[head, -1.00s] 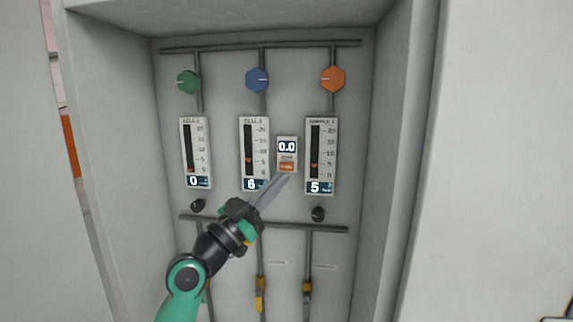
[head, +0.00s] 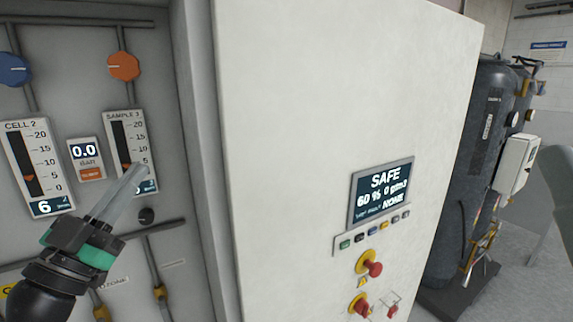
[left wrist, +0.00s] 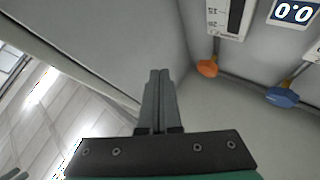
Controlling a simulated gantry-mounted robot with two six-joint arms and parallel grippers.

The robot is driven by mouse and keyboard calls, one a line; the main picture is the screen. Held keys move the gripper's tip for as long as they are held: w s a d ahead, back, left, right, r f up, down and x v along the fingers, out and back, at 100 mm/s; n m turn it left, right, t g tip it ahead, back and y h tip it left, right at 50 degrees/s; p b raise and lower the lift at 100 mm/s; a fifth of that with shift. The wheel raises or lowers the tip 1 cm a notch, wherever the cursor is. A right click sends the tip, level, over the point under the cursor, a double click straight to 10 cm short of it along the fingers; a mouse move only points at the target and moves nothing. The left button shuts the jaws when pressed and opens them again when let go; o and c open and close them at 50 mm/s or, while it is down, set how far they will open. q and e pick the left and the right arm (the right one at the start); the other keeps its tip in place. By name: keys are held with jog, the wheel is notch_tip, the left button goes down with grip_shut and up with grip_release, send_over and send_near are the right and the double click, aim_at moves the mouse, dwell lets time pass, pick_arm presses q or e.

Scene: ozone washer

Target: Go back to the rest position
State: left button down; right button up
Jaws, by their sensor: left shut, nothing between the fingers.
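My left gripper (head: 138,170) is shut and empty in the head view. Its fingers point up and right and overlap the lower part of the Sample 3 gauge (head: 121,140); I cannot tell the gap to the panel. In the left wrist view the closed fingers (left wrist: 158,75) stand in the middle with nothing between them. My right gripper is not in view.
The panel has a blue knob (head: 14,69), an orange knob (head: 123,66), a Cell 2 gauge (head: 38,160) and a small 0.0 display (head: 85,152). A white cabinet front (head: 300,130) carries a screen reading SAFE (head: 382,192) and red buttons. A dark tank (head: 470,170) stands right.

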pick_arm(q)
jog(key=s+d+r+m+h+p, duration=0.3)
jog(key=s+d+r, duration=0.6)
jog(key=d, duration=0.2)
jog(key=s+a+r+n+t+y, duration=0.3)
jog(key=s+a+n+t+y, duration=0.1)
jog(key=s+n+y, duration=0.3)
jog(key=shift+s+r+n+y, duration=0.25)
jog(key=shift+s+n+y, duration=0.15)
jog(key=shift+s+n, duration=0.65)
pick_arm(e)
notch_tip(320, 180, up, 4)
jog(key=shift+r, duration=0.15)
pick_arm(q)
jog(key=shift+d+h, duration=0.1)
jog(key=shift+h, duration=0.2)
